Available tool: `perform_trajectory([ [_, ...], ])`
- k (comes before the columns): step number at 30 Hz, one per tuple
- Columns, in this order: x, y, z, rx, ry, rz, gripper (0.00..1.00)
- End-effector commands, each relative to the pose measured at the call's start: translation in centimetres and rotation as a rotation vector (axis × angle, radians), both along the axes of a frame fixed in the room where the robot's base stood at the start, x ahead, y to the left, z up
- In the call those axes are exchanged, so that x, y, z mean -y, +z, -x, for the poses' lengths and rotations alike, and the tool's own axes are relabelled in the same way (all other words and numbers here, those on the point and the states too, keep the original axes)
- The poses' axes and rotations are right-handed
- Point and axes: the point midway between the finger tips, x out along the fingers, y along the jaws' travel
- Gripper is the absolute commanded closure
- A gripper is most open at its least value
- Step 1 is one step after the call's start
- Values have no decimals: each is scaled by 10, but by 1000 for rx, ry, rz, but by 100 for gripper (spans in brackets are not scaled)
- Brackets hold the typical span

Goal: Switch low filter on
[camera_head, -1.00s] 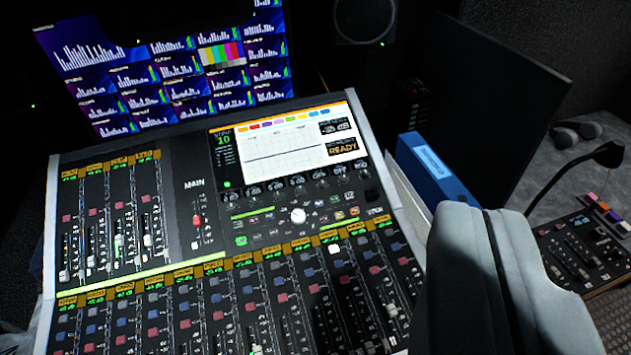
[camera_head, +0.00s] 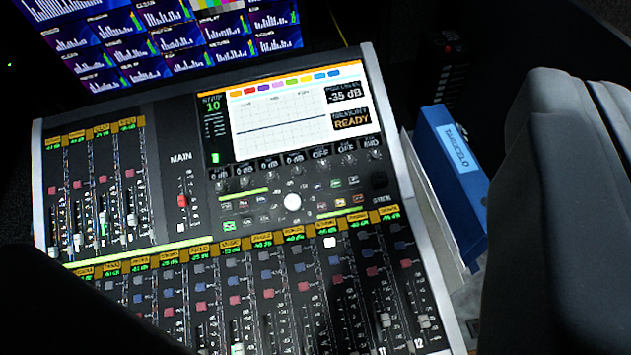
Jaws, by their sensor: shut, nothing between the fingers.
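The mixing console (camera_head: 157,134) fills the middle of the view, tilted in the picture. Its channel screen (camera_head: 286,128) is lit and shows a flat line on a graph. Under the screen is a row of small readouts; several show 0 dB, and two, including this OFF readout (camera_head: 320,152), show OFF. Small knobs sit below the readouts. The labels are too small to tell which control is the low filter. My gripper does not show in this view.
A grey seat back (camera_head: 560,190) stands close at the right. A dark rounded shape (camera_head: 80,310) covers the lower left corner. A blue binder (camera_head: 455,185) stands right of the console. Monitors with bar graphs (camera_head: 140,40) are behind it.

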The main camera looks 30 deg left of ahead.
Motion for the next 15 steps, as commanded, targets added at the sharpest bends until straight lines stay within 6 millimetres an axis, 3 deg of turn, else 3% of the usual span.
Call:
perform_trajectory([
  [4, -13, -22, -30, -17, 44, -71, 100],
  [8, -35, -60, -78, -38, 107, -205, 100],
  [12, -71, -120, -128, -78, 148, -381, 100],
  [15, -97, -168, -155, -115, 152, -502, 100],
])
